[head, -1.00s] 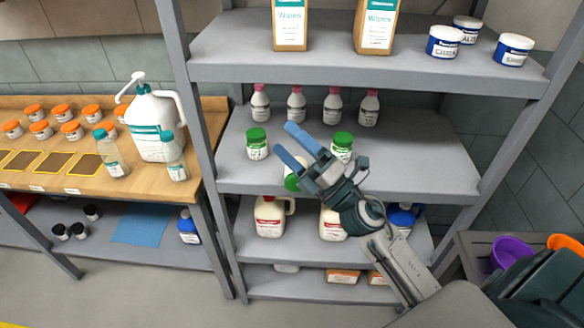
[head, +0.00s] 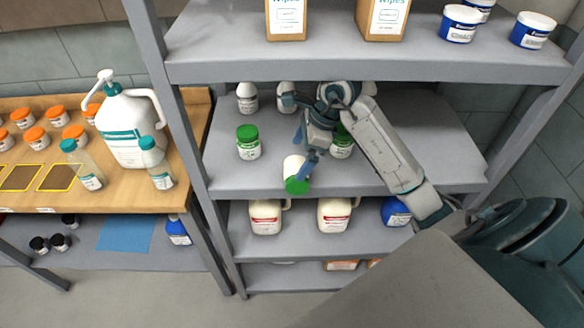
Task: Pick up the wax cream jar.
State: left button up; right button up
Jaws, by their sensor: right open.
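White jars with green lids stand on the second shelf from the top; I cannot read which is the wax cream jar. One jar (head: 248,143) stands upright at the left. Another jar (head: 342,143) stands at the right, partly hidden behind my right gripper. A third jar (head: 294,174) lies tipped at the shelf's front, its green lid facing me. My right gripper (head: 304,160) is open, its blue fingers pointing down close beside the tipped jar; I cannot tell whether they touch it. My left gripper is not in view.
The shelf (head: 232,178) has free room at its right. White bottles (head: 247,97) stand behind. Jugs (head: 265,217) stand below. A wooden counter (head: 190,130) is at the left.

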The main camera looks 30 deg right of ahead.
aim_at(298, 167)
jog(key=shift+s+p+x, duration=0.25)
jog(key=shift+p+x, duration=0.45)
jog(key=shift+x, duration=0.45)
jog(key=x, duration=0.1)
jog(key=p+x, duration=0.2)
jog(key=x, duration=0.1)
jog(key=shift+s+d+f, duration=0.2)
jog(key=shift+s+f, duration=0.05)
jog(key=shift+w+a+f, duration=0.1)
jog(key=shift+f, duration=0.2)
jog(key=shift+c, duration=0.9)
jog(key=c, duration=0.9)
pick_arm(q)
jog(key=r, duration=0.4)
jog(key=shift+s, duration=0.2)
pick_arm(e)
jog(key=shift+c, duration=0.2)
jog(key=shift+r, duration=0.1)
